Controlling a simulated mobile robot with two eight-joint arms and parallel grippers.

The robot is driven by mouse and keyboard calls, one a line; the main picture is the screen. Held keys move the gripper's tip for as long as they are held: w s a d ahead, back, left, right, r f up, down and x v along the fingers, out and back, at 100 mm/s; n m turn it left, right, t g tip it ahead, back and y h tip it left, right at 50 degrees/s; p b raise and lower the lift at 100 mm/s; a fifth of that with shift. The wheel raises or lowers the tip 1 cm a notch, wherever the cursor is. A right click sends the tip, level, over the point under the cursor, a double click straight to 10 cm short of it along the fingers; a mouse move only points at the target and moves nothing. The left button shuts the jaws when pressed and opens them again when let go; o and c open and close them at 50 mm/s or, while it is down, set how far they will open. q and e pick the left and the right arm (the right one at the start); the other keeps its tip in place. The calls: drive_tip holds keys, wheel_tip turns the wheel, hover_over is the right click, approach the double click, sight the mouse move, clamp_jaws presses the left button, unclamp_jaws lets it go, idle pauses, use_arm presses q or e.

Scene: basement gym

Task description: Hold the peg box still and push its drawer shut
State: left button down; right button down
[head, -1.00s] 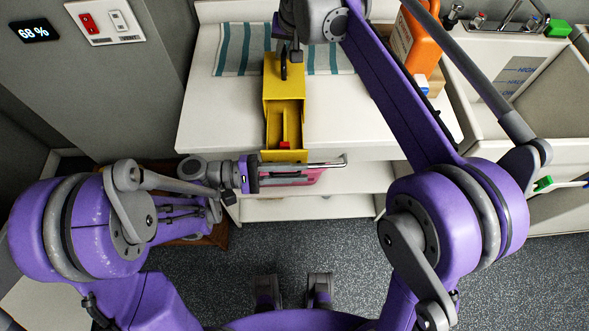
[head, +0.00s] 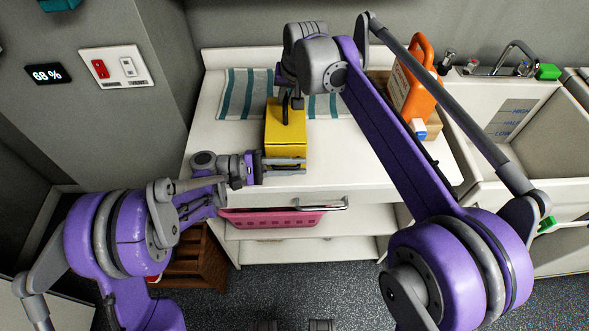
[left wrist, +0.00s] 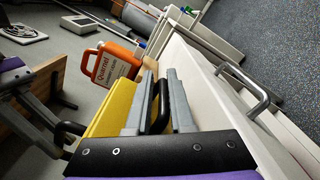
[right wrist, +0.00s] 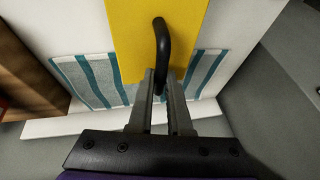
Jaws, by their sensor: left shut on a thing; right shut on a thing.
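The yellow peg box (head: 286,124) stands on the white counter, with a black handle (right wrist: 162,45) on top. My right gripper (right wrist: 160,85) is shut on that top handle; in the head view its arm reaches over from the right. My left gripper (head: 303,165) is at the box's front face, shut on the black drawer handle (left wrist: 163,105), which shows between its fingers in the left wrist view. No open drawer tray shows in front of the box; the drawer looks shut or nearly so. The fingers partly hide the front face, so a small gap cannot be ruled out.
A striped towel (head: 240,95) lies behind the box. An orange jug (head: 412,80) stands to the right, before the sink (head: 555,130). A metal bar handle (head: 322,204) and a pink basket (head: 270,218) are below the counter's front edge.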

use_arm(q)
drive_tip(key=c, duration=1.2)
unclamp_jaws()
drive_tip(key=shift+w+f, duration=0.1)
drive_tip(key=shift+f, duration=0.15)
use_arm(e)
drive_tip(key=shift+s, duration=0.1)
use_arm(q)
drive_tip(key=shift+o, duration=1.4)
drive_tip(key=shift+w, duration=0.15)
use_arm(e)
drive_tip(key=shift+w+f, duration=0.1)
drive_tip(key=shift+w, duration=0.1)
use_arm(q)
drive_tip(key=shift+a+r, duration=0.1)
drive_tip(key=a, duration=1.2)
drive_tip(key=shift+d, duration=0.1)
use_arm(e)
drive_tip(key=c, duration=0.8)
unclamp_jaws()
use_arm(q)
drive_tip(key=shift+r, duration=0.1)
use_arm(e)
drive_tip(key=shift+o, duration=0.2)
drive_tip(key=shift+r, duration=0.2)
